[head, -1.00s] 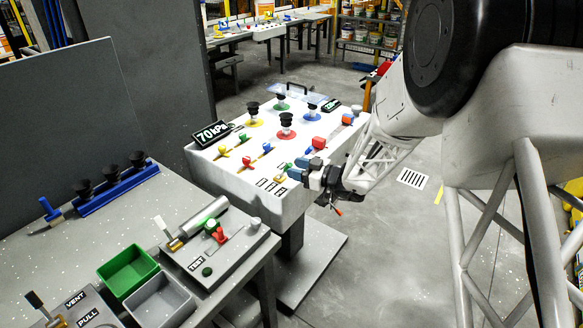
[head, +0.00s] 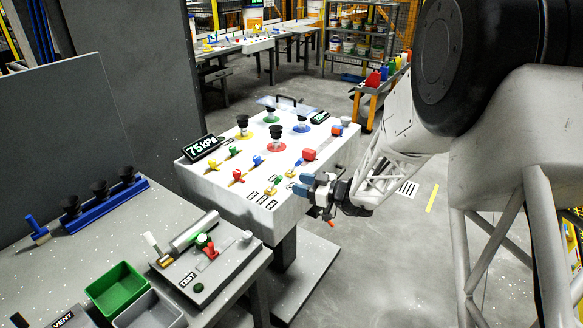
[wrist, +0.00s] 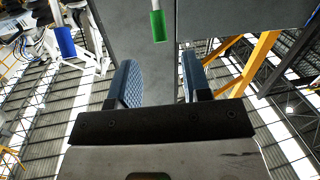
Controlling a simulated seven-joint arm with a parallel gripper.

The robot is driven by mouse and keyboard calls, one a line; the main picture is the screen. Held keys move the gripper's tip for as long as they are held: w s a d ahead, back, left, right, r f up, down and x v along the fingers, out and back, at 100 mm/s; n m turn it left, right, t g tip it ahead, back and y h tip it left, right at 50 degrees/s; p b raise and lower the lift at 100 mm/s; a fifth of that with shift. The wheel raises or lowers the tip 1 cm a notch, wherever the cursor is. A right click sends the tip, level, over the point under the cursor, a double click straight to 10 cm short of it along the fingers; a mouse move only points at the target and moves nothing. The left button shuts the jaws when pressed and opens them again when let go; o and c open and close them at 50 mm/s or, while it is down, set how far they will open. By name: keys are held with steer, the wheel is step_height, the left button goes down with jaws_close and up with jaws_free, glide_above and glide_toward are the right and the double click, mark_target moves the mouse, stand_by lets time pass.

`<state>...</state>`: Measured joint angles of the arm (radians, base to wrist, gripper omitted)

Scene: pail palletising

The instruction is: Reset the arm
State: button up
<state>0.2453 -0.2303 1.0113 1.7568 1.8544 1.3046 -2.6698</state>
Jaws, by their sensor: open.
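My gripper (head: 308,184) is at the near right corner of the white control panel (head: 230,197) in the head view. Its blue fingers are close to a small yellow-based green lever (head: 273,187) and the panel's edge; I cannot tell if they touch anything. In the wrist view my gripper (wrist: 158,85) shows two blue ribbed fingers spread apart with nothing between them. A green cylindrical handle (wrist: 158,26) hangs beyond the fingertips, and a blue handle (wrist: 65,42) is at the upper left.
A pressure display (head: 202,147) reads 75 kPa. Black suction cups (head: 276,133) stand on the panel. The grey bench (head: 110,222) at left holds a green bin (head: 122,288), a grey bin (head: 150,312) and a test unit (head: 209,255). Open floor lies to the right.

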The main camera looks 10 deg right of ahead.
steer(key=s+a+r+m+g+h, duration=0.1)
steer(key=s+a+r+g, duration=0.1)
steer(key=s+r+g, duration=0.3)
steer(key=s+a+r+m+g+h, duration=0.1)
steer(key=s+a+r+h, duration=0.15)
steer(key=s, duration=0.45)
steer(key=s+a+r+m+g, duration=0.1)
steer(key=s+a+r+g, duration=0.25)
steer(key=s, duration=0.25)
steer(key=s+d+r+m+h, duration=0.2)
steer(key=s+m+h, duration=0.1)
steer(key=s, duration=0.3)
steer(key=s+d+r+m+t+h, duration=0.1)
steer(key=s+d+r+m+h, duration=0.1)
steer(key=s, duration=0.5)
steer(key=s+d+r+m+t+h, duration=0.1)
steer(key=s+d+r+m+h, duration=0.1)
steer(key=s+d+m+h, duration=0.2)
steer(key=s+h, duration=0.1)
steer(key=s, duration=0.2)
steer(key=shift+d+r+h, duration=0.2)
steer(key=shift+r+h, duration=0.15)
steer(key=shift+r, duration=0.05)
